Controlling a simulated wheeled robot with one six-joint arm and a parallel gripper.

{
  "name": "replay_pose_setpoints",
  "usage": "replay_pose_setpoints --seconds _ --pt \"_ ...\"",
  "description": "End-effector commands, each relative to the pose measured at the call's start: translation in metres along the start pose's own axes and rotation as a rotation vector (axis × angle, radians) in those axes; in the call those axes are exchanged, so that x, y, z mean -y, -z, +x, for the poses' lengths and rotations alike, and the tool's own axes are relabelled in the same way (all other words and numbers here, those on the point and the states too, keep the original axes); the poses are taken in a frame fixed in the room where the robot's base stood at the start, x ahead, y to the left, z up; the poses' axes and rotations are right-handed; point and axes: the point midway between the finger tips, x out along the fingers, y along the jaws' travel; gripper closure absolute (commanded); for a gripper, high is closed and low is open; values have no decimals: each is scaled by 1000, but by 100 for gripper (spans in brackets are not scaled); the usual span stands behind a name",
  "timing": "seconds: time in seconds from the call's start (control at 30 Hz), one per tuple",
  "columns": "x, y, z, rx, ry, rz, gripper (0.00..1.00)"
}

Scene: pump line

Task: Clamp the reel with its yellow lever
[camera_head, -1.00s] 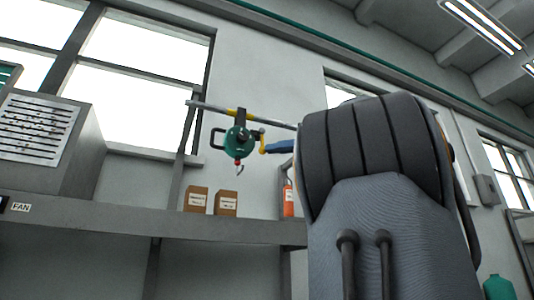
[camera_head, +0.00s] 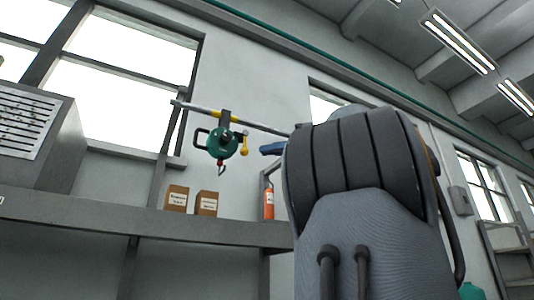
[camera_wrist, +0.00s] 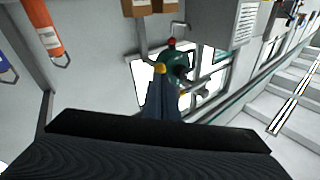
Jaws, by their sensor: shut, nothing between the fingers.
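The green reel (camera_head: 222,143) hangs from a grey rail (camera_head: 260,125) in front of the wall, its red-topped hook (camera_head: 221,168) pointing down. Its yellow lever (camera_head: 244,146) is on its right side and hangs roughly straight down. My gripper (camera_head: 263,149) is blue and shut with nothing in it, just right of the lever, with a small gap between them in the head view. In the wrist view the reel (camera_wrist: 176,62) appears upside down, and the lever's yellow end (camera_wrist: 160,68) shows at my gripper's tips (camera_wrist: 161,78); depth there is hard to judge.
Two brown boxes (camera_head: 177,198) and an orange cylinder (camera_head: 269,204) stand on or by the grey shelf (camera_head: 95,213) below the reel. A grey cabinet (camera_head: 55,150) stands at the left. The wall around the reel is mostly clear.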

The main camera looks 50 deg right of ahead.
Motion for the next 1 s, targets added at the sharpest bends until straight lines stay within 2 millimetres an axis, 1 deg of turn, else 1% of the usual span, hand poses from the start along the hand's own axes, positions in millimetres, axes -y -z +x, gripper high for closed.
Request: replay_pose_setpoints --seconds 0.03,0.3,0.4,0.5,0.6,0.73,0.93,1.0 --pt "-2 -2 -11 0 -4 -1 100" --pt "-4 -2 -66 -3 -15 -3 100" --pt "-3 -2 -80 -3 -14 -3 100" --pt "-3 -2 -91 -2 -12 -3 100" --pt "-2 -2 -97 -2 -10 -3 100" --pt "-1 -2 -100 -2 -8 -3 100" --pt "-2 -3 -99 -1 -6 2 100" --pt "-9 -8 -95 4 -11 26 100"
